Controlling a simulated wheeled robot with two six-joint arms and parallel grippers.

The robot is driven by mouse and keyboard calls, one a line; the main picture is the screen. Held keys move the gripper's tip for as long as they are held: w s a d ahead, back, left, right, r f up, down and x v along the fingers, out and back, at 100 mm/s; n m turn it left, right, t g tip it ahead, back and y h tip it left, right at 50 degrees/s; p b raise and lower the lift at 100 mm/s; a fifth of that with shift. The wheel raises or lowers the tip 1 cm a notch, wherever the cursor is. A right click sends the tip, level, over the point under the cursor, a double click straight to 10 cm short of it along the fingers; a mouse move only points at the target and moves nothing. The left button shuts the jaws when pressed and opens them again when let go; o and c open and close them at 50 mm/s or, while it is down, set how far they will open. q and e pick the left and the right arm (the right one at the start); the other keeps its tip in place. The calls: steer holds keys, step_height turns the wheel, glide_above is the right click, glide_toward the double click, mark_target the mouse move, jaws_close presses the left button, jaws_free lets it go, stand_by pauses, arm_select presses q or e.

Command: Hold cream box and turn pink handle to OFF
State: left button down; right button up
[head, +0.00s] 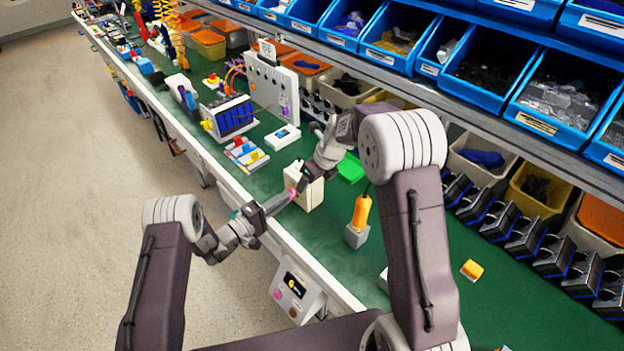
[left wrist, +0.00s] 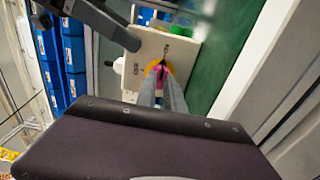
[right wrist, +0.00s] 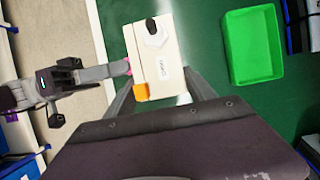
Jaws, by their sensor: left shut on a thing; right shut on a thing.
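The cream box (head: 312,190) stands on the green bench top near its front edge, and it also shows in the left wrist view (left wrist: 188,50) and the right wrist view (right wrist: 166,62). The pink handle (left wrist: 158,71) is on the box's front face, inside a yellow-orange ring. My left gripper (left wrist: 159,84) is shut on the pink handle from the front. My right gripper (right wrist: 158,97) is shut on the cream box, its fingers on either side. Small dark labels show on the box; I cannot read them surely, and the fingers partly hide the handle's angle.
A green tray (right wrist: 252,45) lies behind the box. An orange-handled tool (head: 361,212) stands in a grey block to the right. A white switch box (head: 283,137) and a tray of coloured pieces (head: 246,154) lie to the left. A control panel (head: 296,290) hangs at the bench front.

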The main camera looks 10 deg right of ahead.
arm_select(q)
steer(key=shift+f, duration=0.1)
steer(key=n, duration=0.3)
steer(key=shift+n, duration=0.3)
steer(key=n, duration=0.4)
steer(key=shift+n, duration=0.3)
steer(key=c, duration=1.9)
jaws_free()
steer(key=shift+n, duration=0.9)
steer(key=o, duration=0.5)
steer(key=shift+c, duration=0.2)
steer(key=shift+v, duration=2.55)
